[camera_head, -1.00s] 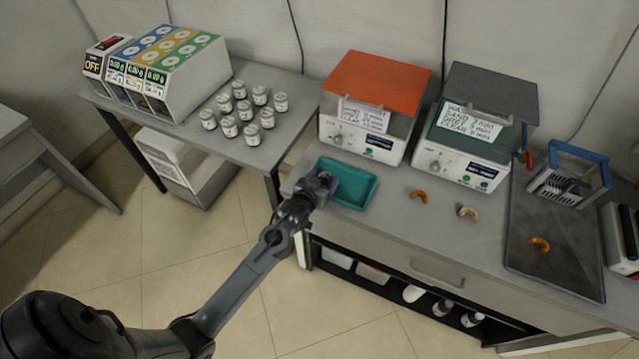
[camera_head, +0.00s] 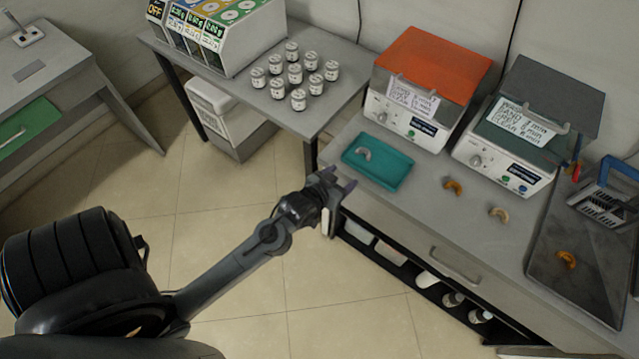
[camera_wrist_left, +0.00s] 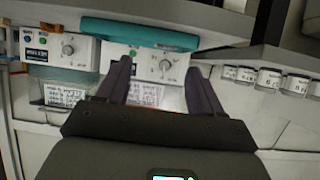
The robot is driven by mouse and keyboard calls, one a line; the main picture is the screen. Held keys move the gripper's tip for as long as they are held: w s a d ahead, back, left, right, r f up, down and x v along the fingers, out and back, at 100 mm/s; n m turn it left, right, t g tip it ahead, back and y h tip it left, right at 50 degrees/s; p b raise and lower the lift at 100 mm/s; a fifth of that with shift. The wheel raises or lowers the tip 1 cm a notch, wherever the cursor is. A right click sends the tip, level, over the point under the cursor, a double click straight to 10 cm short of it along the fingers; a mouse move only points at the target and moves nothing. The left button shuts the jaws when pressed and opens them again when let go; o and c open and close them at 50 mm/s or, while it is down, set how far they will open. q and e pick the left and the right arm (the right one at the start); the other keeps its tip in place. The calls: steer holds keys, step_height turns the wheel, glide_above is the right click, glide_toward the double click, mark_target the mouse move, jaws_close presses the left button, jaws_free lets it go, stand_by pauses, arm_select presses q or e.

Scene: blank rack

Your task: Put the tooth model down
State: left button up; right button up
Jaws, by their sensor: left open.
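A pale, curved tooth model (camera_head: 363,153) lies in the left part of the teal tray (camera_head: 391,181) on the counter. My left gripper (camera_head: 347,188) is open and empty, in front of the tray's near left corner and apart from the model. In the left wrist view, its two spread fingers (camera_wrist_left: 162,84) have nothing between them, and the teal tray (camera_wrist_left: 140,34) shows edge-on beyond them; the model cannot be made out there. Other curved models lie on the counter: an orange one (camera_head: 452,186) and a beige one (camera_head: 498,214). My right gripper is not in view.
Orange-lidded (camera_head: 433,65) and grey-lidded (camera_head: 551,90) machines stand behind the tray. A dark mat (camera_head: 585,245) at right holds another orange model (camera_head: 566,259). Several small jars (camera_head: 298,99) stand on the left table. Open floor lies in front of the counter.

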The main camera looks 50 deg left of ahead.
arm_select(q)
steer(key=s+d+m+g+h, duration=0.1)
steer(key=s+d+g, duration=0.3)
steer(key=s, duration=0.5)
steer(key=s+d+m+g+h, duration=0.2)
steer(key=s+d, duration=0.4)
steer(key=s, duration=0.4)
steer(key=m+g, duration=0.1)
steer(key=g, duration=0.1)
steer(key=shift+s+d+f+m+g, duration=0.25)
steer(key=shift+s+d+m+g, duration=0.05)
step_height(320, 180, up, 35)
steer(key=p, duration=3.4)
steer(key=shift+p, duration=0.4)
steer(key=shift+f, duration=0.15)
